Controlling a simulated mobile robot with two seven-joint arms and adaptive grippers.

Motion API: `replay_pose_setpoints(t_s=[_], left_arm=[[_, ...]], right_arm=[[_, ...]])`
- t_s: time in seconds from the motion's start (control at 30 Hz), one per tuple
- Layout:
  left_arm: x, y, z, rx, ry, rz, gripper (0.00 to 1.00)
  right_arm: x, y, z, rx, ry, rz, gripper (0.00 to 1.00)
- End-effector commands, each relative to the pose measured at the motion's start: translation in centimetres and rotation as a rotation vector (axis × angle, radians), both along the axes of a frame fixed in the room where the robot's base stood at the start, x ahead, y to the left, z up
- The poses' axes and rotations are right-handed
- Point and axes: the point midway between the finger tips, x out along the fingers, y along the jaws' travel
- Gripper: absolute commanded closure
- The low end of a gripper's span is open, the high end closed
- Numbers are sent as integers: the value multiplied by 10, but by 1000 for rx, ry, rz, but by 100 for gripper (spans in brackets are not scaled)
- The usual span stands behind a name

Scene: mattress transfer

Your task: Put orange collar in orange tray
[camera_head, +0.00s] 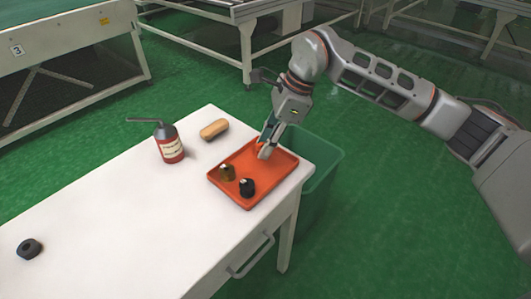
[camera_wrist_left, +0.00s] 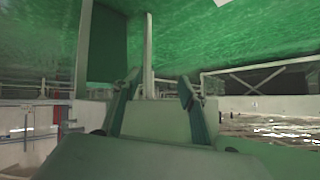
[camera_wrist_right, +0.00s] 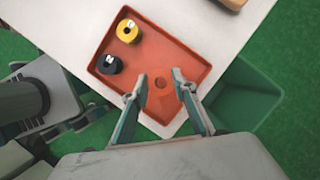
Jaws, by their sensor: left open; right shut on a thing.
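The orange tray (camera_head: 271,184) lies on the white table near its right end; it also shows in the right wrist view (camera_wrist_right: 160,48). My right gripper (camera_head: 265,149) reaches down over the tray's far right part. In the right wrist view it is shut on the orange collar (camera_wrist_right: 161,83), a short round piece with a dark centre hole between the fingertips. The collar is over the tray; whether it touches the floor I cannot tell. The head view mostly hides it behind the fingers. My left gripper (camera_wrist_left: 156,90) is open and empty, away from the table.
A yellow-brown collar (camera_head: 226,172) and a black collar (camera_head: 247,187) stand in the tray's left part. A red oil can (camera_head: 169,146), a tan block (camera_head: 214,129) and a dark collar (camera_head: 29,249) lie outside it. A green bin (camera_head: 322,167) stands beside the table.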

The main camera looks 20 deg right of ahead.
Motion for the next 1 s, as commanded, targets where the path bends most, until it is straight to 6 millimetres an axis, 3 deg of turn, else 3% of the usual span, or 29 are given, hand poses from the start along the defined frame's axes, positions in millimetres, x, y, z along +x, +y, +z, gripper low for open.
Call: replay_pose_setpoints(t_s=[0.2,0.6,0.63,0.7,1.0], left_arm=[[-5,-1,-7,-2,14,0,58],[-3,-2,-4,-7,8,4,58],[-3,-3,-3,-9,8,5,58],[-2,-3,-3,-9,7,6,58],[-2,-3,-3,-11,5,6,58]], right_arm=[[-1,0,-36,0,8,1,95],[0,0,-39,-1,2,1,95],[0,0,-39,-1,2,1,71],[0,0,-39,-1,2,1,56],[0,0,-39,-1,2,1,56]])
